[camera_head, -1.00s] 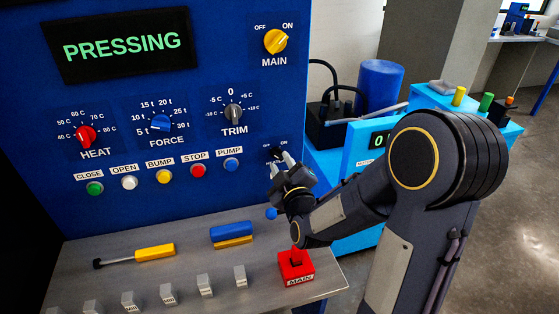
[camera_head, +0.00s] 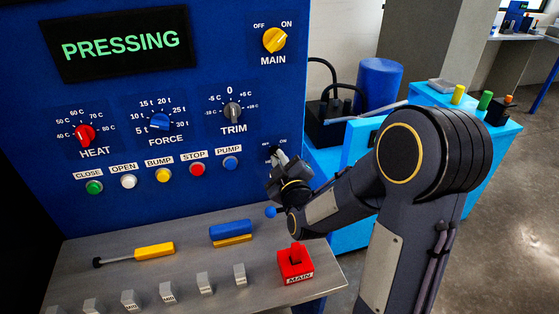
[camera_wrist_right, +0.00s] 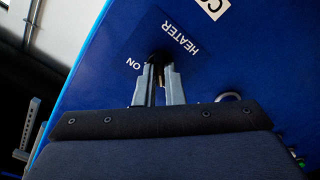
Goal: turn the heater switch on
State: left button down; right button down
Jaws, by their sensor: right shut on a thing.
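The heater switch (camera_wrist_right: 159,56) is a small dark knob on the blue panel. Its plate (camera_wrist_right: 178,40) reads HEATER, and an ON label shows beside the knob in the right wrist view. My right gripper (camera_wrist_right: 159,72) is shut on the knob, with its two grey fingers on either side of it. In the head view the right gripper (camera_head: 277,158) is at the lower right of the panel and covers most of the switch. The knob's exact pointing is hidden by the fingers. My left gripper is not in view.
The yellow MAIN knob (camera_head: 274,40) is higher on the panel. The PUMP button (camera_head: 230,163) is left of the gripper. A red MAIN switch box (camera_head: 295,264) sits on the grey shelf below, with a blue and yellow block (camera_head: 231,233) and a yellow-handled tool (camera_head: 154,250).

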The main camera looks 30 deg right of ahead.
jog(key=shift+f+m+b, duration=0.1)
jog(key=shift+m+b, duration=7.65)
jog(key=shift+m, duration=1.05)
jog(key=c, duration=1.5)
grip_release()
